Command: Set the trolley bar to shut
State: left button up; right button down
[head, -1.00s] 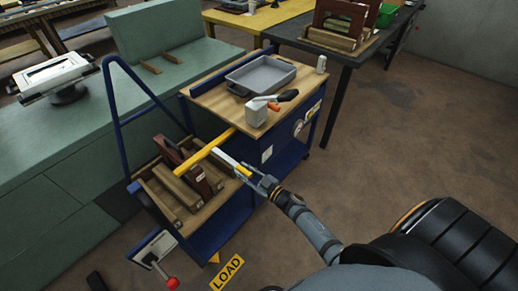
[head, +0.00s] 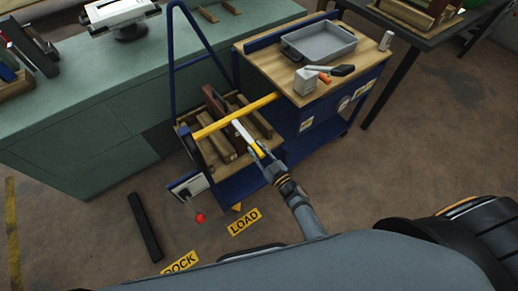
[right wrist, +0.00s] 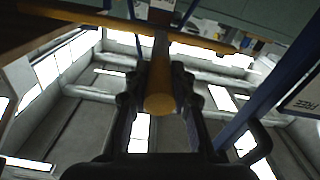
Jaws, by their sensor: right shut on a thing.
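The yellow trolley bar (head: 212,127) crosses above the lower load deck of the blue trolley (head: 235,187). Its left end is close to the blue frame at the deck's left side; I cannot tell whether it touches or is seated. A pale handle (head: 240,130) with a yellow end juts from the bar towards me. My right gripper (head: 260,152) is shut on this handle's yellow end. In the right wrist view the yellow round end (right wrist: 159,103) sits between the fingers, and the bar (right wrist: 80,13) crosses behind it. My left gripper is not in view.
Wooden blocks and a dark red frame (head: 214,101) stand on the load deck under the bar. The trolley's wooden top holds a grey tray (head: 318,42) and tools. The floor to the right is clear.

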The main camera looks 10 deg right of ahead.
jog(key=c, duration=1.4)
grip_release()
jog(key=shift+s+a+f, duration=0.15)
jog(key=shift+c, duration=0.2)
jog(key=o, duration=0.3)
jog(key=shift+a, duration=0.15)
jog(key=v, duration=1.2)
